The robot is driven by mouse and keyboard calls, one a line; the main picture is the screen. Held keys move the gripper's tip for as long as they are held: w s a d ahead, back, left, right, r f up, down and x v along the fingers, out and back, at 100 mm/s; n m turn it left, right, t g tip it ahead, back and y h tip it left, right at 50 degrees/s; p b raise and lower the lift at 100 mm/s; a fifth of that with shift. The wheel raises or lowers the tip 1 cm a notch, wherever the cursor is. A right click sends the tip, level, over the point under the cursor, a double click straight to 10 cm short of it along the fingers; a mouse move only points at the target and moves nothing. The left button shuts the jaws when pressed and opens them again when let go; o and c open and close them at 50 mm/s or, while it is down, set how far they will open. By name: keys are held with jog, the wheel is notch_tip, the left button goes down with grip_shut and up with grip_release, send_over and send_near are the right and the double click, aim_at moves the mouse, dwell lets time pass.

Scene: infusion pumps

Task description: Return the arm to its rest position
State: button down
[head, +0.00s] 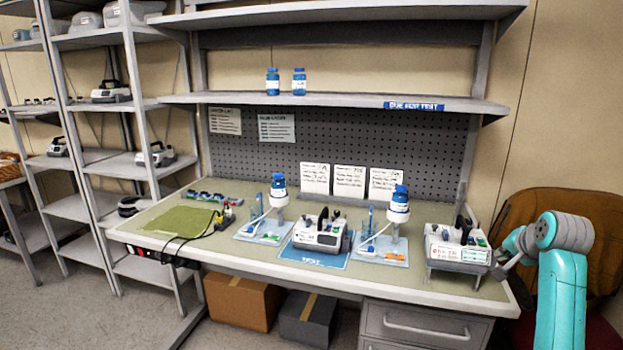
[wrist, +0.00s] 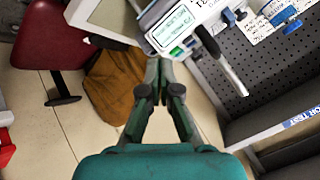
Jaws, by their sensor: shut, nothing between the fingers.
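My teal arm (head: 563,290) rises at the right edge of the head view, beside the right end of the workbench. Its elbow is bent, and its dark end reaches left towards the right-hand infusion pump. My gripper (wrist: 162,82) shows in the wrist view with its dark fingers together and nothing between them. In the head view the fingers are small and hard to make out. The white pump (head: 457,245) stands on a small grey stand at the bench's right end. Its screen and green button also show in the wrist view (wrist: 180,30), beyond my fingertips.
The workbench (head: 180,262) also holds a middle pump (head: 320,234) on a blue mat and two bottles with blue caps on trays. A brown chair (head: 560,200) stands behind my arm. Shelving (head: 135,100) fills the left. Boxes (head: 243,300) sit under the bench.

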jog(key=s+a+f+n, duration=0.1)
jog(key=a+f, duration=0.1)
jog(key=f, duration=0.4)
jog(key=s+a+f, duration=0.2)
jog(key=a+f, duration=0.1)
jog(key=f, duration=0.4)
jog(key=s+a+f+n+t, duration=0.1)
jog(key=s+a+f+n, duration=0.1)
jog(key=s+a+f, duration=0.65)
jog(key=s+a+f+n+t, duration=0.1)
jog(key=s+a+f, duration=0.4)
jog(key=s+f, duration=0.65)
jog(key=s+a+n+t, duration=0.15)
jog(key=s+a, duration=0.25)
jog(key=s, duration=0.7)
jog(key=s+a+n+t, duration=0.15)
jog(key=s+a, duration=0.25)
jog(key=s, duration=0.7)
jog(key=s+a+r+n, duration=0.1)
jog(key=s+r+n, duration=0.1)
jog(key=s+r, duration=0.4)
jog(key=s+a+r+n+y, duration=0.1)
jog(key=s+r, duration=0.5)
jog(key=s, duration=0.5)
jog(key=shift+a+r+n+t+y, duration=0.2)
jog(key=shift+a+n+t+y, duration=0.1)
jog(key=shift+n, duration=0.1)
jog(key=shift+w, duration=0.15)
